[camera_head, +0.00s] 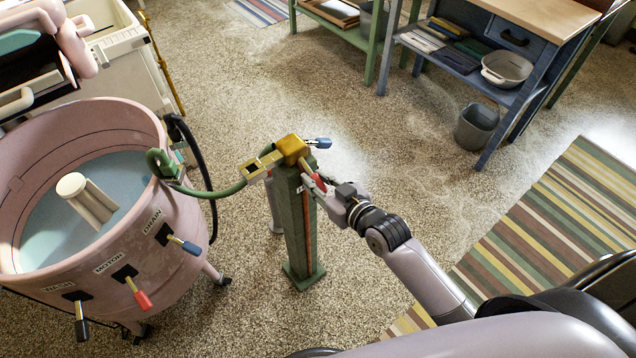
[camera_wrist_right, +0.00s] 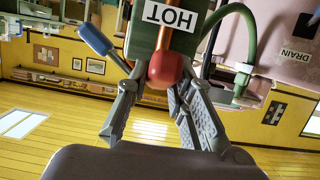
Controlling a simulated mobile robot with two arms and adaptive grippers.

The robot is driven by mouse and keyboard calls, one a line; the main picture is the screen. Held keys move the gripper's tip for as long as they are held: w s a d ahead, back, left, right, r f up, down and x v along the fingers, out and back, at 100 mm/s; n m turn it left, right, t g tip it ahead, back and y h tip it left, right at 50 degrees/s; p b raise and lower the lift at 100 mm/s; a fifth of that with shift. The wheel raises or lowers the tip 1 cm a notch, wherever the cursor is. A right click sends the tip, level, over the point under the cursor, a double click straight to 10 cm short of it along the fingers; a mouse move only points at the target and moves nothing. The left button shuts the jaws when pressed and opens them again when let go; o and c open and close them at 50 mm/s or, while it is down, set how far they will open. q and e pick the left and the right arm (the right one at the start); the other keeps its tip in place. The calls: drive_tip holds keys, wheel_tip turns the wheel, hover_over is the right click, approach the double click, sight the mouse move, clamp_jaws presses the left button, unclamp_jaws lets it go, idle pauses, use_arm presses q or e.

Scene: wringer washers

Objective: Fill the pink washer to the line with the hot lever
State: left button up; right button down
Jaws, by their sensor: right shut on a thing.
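The pink washer (camera_head: 170,255) stands at the left with pale blue water (camera_head: 60,225) around its agitator (camera_head: 85,200). A green hose (camera_head: 205,191) runs from the valve to the washer's rim. The red hot lever (camera_head: 314,178) is on the post's right side, its red knob (camera_wrist_right: 166,68) under the HOT label (camera_wrist_right: 170,16). My right gripper (camera_head: 323,190) is shut on that lever. My left gripper is out of view.
A blue lever (camera_head: 319,143) sticks out near the valve top. WASH, MOTOR and DRAIN levers, including the red motor lever (camera_head: 139,293), line the washer's front. A blue bench (camera_head: 470,70) and a grey bin (camera_head: 476,127) are behind. The speckled floor between is clear.

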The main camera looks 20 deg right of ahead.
drive_tip(key=c, duration=1.4)
unclamp_jaws()
drive_tip(key=v, duration=1.2)
